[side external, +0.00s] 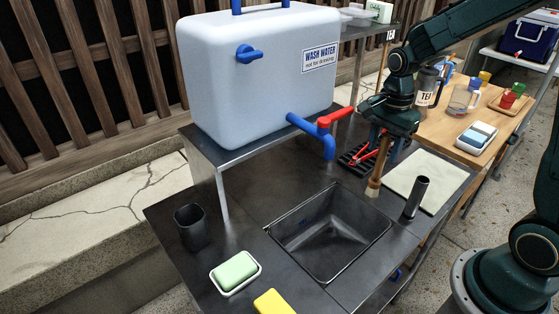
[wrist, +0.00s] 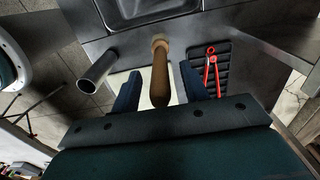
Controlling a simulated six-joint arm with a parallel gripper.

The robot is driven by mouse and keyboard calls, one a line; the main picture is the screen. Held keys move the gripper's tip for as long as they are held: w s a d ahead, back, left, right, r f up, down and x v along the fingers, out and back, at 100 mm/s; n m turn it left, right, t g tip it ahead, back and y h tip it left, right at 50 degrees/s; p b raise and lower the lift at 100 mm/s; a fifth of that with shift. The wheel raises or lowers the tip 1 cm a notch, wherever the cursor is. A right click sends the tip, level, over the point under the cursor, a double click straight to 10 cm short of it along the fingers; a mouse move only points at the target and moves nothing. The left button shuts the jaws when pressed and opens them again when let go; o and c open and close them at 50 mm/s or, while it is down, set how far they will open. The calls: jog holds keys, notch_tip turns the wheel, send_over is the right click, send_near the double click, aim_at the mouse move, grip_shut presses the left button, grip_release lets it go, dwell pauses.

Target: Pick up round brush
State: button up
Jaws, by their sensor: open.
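The round brush (side external: 376,180) has a wooden handle and a pale lower end. In the side view it stands about upright at the sink's back right corner, its top hidden by my gripper (side external: 384,144). In the wrist view the brush's handle (wrist: 160,82) points toward the camera, between the two dark blue fingers of my gripper (wrist: 159,69). The fingers are apart, with a visible gap on each side of the handle. The brush's lower end sits near the sink edge.
The metal sink (side external: 330,236) lies in front of the brush. A dark upright tube (side external: 416,196) stands to its right, by a pale board (side external: 428,178). Red-handled pliers (wrist: 211,68) lie on a black rack. The water tank's blue tap (side external: 328,144) is close left of my gripper.

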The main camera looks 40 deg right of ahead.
jog(key=shift+f, duration=0.6)
grip_shut()
